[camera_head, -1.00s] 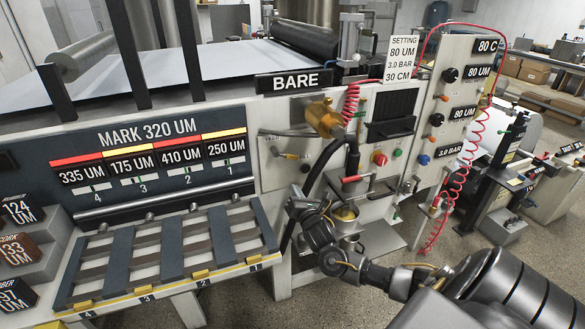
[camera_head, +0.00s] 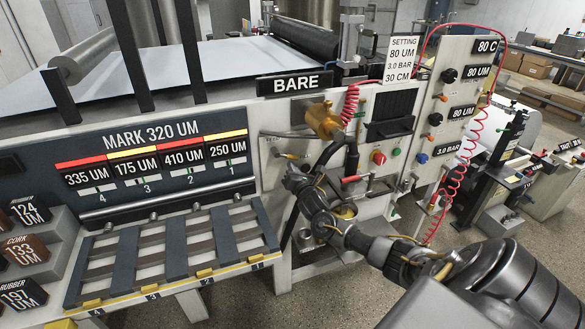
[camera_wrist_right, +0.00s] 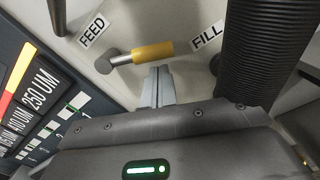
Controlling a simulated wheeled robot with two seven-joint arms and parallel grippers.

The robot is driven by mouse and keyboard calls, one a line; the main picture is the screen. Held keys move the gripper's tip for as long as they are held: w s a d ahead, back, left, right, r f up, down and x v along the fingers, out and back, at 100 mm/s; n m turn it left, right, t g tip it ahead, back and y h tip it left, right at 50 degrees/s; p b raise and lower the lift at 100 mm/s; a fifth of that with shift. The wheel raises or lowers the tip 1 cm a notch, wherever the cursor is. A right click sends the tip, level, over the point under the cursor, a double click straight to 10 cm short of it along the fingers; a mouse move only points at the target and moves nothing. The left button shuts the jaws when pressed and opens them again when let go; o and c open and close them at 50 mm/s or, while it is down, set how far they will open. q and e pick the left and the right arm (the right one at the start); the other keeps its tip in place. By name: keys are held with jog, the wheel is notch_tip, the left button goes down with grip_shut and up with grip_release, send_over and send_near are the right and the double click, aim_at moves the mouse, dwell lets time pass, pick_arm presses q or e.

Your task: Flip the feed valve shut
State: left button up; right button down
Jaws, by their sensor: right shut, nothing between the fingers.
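The feed valve is a small lever with a yellow grip (camera_wrist_right: 153,51) and a grey pivot (camera_wrist_right: 106,62), on the pale panel. In the right wrist view the lever lies roughly crosswise, pivot below the FEED label (camera_wrist_right: 94,29) and grip reaching toward the FILL label (camera_wrist_right: 207,36). The valve also shows small in the head view (camera_head: 290,156), under the brass fitting. My right gripper (camera_wrist_right: 157,86) is shut and empty, its tips just below the yellow grip; whether they touch it I cannot tell. In the head view the right gripper (camera_head: 293,178) is beside the valve. My left gripper is not in view.
A black ribbed hose (camera_wrist_right: 262,50) runs close to the right of my gripper. The brass fitting (camera_head: 323,120) juts out above the valve. A metal pot (camera_head: 345,212) stands below, and the slatted rack (camera_head: 178,250) is at the left. The control panel (camera_head: 450,110) is at the right.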

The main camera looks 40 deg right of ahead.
jog(key=r+n+p, duration=0.1)
jog(key=d+r+n+p, duration=0.1)
jog(key=n+p, duration=0.1)
jog(key=shift+s+d+r+n, duration=0.2)
jog(key=shift+r+n, duration=0.1)
jog(key=shift+s+d+r+n+p, duration=0.1)
jog(key=shift+d+n+p, duration=0.05)
jog(key=shift+n+p, duration=0.2)
jog(key=b, duration=0.4)
send_near(295, 157)
jog(key=s+f, duration=0.3)
jog(key=f, duration=0.1)
jog(key=shift+a+f, duration=0.1)
jog(key=shift+a, duration=0.3)
